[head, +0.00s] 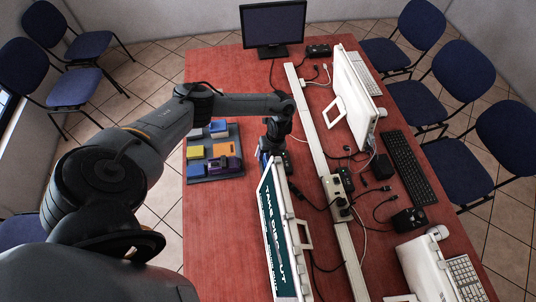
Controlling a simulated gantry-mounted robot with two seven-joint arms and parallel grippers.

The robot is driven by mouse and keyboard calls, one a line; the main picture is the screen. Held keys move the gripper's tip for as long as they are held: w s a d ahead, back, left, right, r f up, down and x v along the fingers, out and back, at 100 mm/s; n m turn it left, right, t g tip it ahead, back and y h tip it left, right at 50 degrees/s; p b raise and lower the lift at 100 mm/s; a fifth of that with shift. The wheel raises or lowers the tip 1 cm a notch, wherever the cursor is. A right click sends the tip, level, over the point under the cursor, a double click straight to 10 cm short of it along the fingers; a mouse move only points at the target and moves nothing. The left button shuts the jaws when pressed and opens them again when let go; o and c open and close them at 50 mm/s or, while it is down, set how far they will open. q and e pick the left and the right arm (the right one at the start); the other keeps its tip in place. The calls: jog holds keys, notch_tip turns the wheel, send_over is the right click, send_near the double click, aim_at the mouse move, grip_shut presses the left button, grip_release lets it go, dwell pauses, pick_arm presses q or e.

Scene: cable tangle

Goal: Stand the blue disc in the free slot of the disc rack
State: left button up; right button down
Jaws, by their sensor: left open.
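My left gripper (272,152) points down over the middle of the red table, just beyond the top end of a white-framed monitor. Its fingers are small and dark here, with no object clearly visible between them. A small patch of blue shows beside the gripper, mostly hidden by it and the monitor; I cannot tell whether it is the blue disc. I cannot make out the disc rack or its free slot. My right gripper is out of view.
A grey tray (232,177) with several coloured blocks lies left of the gripper. The white-framed monitor (272,215) shows large text. A white cable channel (318,145), cables, keyboard (406,165) and another white monitor (352,92) crowd the right. Bare tabletop (218,225) lies front left.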

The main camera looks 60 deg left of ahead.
pick_arm(q)
grip_shut()
jog(key=shift+r, duration=0.1)
jog(key=shift+p+v, duration=0.9)
jog(key=shift+v, duration=0.1)
jog(key=p+v, duration=0.8)
jog(key=v, duration=0.2)
jog(key=shift+w+r, duration=0.2)
jog(key=shift+r, duration=0.15)
